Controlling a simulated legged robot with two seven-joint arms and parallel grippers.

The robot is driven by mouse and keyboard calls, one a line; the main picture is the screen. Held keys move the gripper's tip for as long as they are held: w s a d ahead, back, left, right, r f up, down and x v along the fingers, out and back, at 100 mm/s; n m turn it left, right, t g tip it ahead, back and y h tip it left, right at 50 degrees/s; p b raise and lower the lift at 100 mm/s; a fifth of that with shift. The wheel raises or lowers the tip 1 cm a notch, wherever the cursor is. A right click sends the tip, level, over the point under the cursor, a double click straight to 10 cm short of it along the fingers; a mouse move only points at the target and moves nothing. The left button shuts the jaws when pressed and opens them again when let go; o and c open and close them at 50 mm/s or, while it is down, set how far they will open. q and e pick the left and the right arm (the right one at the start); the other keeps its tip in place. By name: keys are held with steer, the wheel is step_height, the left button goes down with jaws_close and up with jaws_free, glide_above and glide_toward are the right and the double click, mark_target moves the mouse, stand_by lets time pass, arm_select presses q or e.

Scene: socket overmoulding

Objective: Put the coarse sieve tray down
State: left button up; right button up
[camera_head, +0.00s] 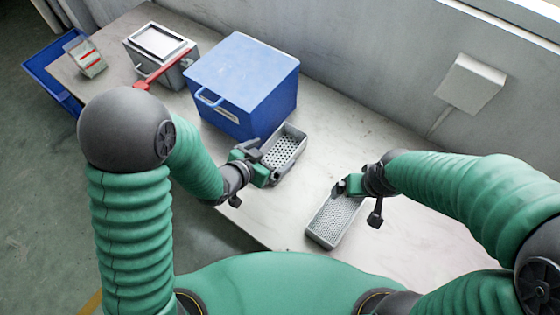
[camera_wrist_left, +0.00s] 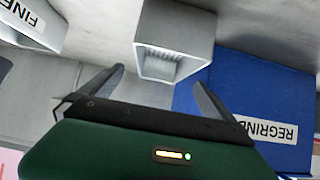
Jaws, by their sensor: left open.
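The coarse sieve tray (camera_head: 284,150) is a grey tray with large round holes. It appears to rest on the bench beside the blue box, its near end by my left gripper (camera_head: 264,166). In the left wrist view the tray (camera_wrist_left: 172,52) shows end-on, just beyond the left gripper (camera_wrist_left: 159,77), whose two fingers are spread with nothing held between them. My right gripper (camera_head: 342,187) is at the far end of a second grey tray with finer holes (camera_head: 333,218); its fingers are too small and hidden to read.
The blue box (camera_head: 240,85), labelled REGRIND in the left wrist view (camera_wrist_left: 250,100), stands close behind the coarse tray. The bench (camera_head: 410,240) is clear at right.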

arm_select(q)
glide_above(280, 157)
step_height(280, 157, down, 4)
steer(key=shift+r+b, duration=0.1)
steer(key=shift+b, duration=0.3)
steer(key=shift+c, duration=1.4)
steer(key=c, duration=1.3)
steer(key=shift+r, duration=0.15)
step_height(280, 157, up, 28)
steer(key=p, duration=1)
steer(key=shift+s+p, duration=0.1)
steer(key=shift+p, duration=0.2)
